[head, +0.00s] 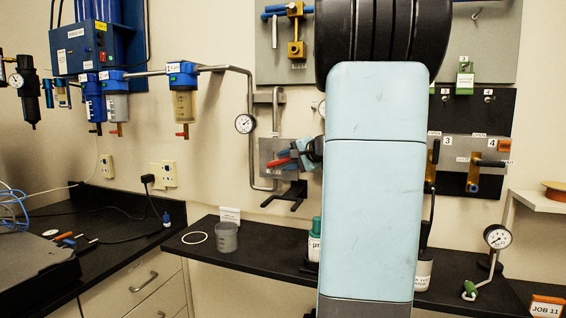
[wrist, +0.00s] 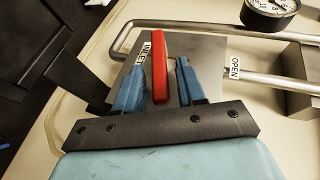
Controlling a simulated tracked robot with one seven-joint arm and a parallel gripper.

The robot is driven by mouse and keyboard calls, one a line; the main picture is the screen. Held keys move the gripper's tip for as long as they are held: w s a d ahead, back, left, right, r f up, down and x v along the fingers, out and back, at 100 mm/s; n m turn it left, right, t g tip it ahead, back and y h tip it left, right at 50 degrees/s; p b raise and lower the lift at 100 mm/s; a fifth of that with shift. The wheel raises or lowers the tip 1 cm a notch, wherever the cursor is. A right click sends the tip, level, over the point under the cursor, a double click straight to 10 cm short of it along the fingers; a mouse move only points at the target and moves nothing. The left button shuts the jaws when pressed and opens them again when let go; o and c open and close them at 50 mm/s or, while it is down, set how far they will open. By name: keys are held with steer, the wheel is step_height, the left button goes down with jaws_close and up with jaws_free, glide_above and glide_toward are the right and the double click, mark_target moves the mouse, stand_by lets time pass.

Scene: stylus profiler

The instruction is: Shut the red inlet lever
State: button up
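The red inlet lever (wrist: 161,66) stands out between my two blue fingers in the wrist view, against a grey metal plate. An INLET label (wrist: 145,50) is by the left finger and an OPEN label (wrist: 234,67) is to the right. My gripper (wrist: 163,70) is open around the lever.
A bent pipe (head: 250,150) with a round gauge (head: 245,124) runs left of the lever plate. It passes close beyond my fingers in the wrist view. Below is a black shelf (head: 265,255) with a grey cup (head: 226,237) and a green-capped bottle (head: 315,240).

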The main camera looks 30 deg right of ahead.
steer(key=shift+r, duration=0.45)
step_height(320, 180, up, 3)
steer(key=shift+s+a+f, duration=0.1)
steer(key=shift+s+f, duration=0.05)
steer(key=shift+f, duration=0.05)
steer(key=s+a+r, duration=0.1)
steer(key=s+r, duration=0.2)
steer(key=s, duration=0.1)
steer(key=s+a+r, duration=0.2)
steer(key=s+r, duration=0.1)
steer(key=s, duration=0.1)
steer(key=s+a+r, duration=0.2)
steer(key=s+r, duration=0.1)
steer(key=s, duration=0.1)
steer(key=shift+s+r, duration=0.15)
steer(key=shift+s, duration=0.2)
steer(key=shift+d, duration=0.1)
